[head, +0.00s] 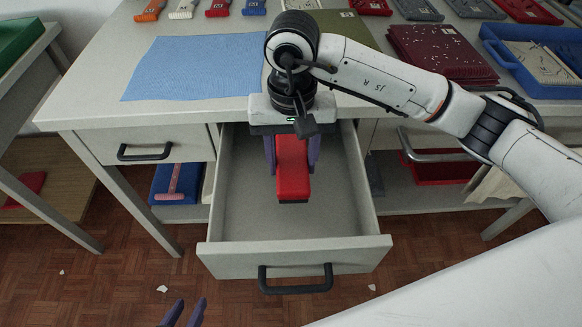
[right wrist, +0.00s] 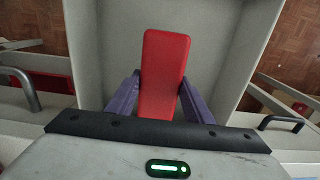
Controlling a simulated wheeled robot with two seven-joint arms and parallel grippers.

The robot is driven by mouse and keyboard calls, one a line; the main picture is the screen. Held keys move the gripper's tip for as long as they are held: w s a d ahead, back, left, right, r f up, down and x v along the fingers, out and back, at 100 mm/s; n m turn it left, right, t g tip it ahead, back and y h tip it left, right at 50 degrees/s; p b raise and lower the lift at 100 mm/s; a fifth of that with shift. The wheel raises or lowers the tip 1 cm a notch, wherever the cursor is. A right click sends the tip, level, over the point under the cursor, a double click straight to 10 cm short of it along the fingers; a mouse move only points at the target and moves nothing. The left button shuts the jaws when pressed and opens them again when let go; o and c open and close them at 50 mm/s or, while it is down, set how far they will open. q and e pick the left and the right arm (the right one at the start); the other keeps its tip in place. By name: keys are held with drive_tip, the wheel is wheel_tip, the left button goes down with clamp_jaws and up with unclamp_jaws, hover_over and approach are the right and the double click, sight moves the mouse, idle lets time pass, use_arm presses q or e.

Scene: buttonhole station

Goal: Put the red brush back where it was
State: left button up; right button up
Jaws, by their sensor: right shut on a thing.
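The red brush (head: 293,170) is over the open drawer (head: 245,258) in the middle of the table. My right gripper (head: 292,163) reaches down into the drawer and is shut on the brush, with a purple finger on each side. The right wrist view shows the brush (right wrist: 165,75) between the two fingers (right wrist: 160,97), with bare drawer floor around it. I cannot tell whether the brush touches the drawer floor. My left gripper (head: 184,314) shows at the bottom edge, in front of the drawer, with its two fingertips apart and nothing seen between them.
The drawer is otherwise empty where visible. A closed drawer (head: 145,146) is to its left. On the table lie a blue cloth (head: 195,68), a dark red stack (head: 440,54) and a blue tray (head: 540,88). A blue box (head: 176,186) is on the shelf below.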

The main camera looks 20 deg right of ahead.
wheel_tip(320, 180, down, 6)
drive_tip(key=shift+r, duration=0.1)
drive_tip(key=w, duration=0.2)
drive_tip(key=w+d+f, duration=0.1)
drive_tip(key=shift+w+f, duration=0.1)
drive_tip(key=shift+w, duration=0.3)
drive_tip(key=shift+f, duration=0.15)
drive_tip(key=o, duration=0.9)
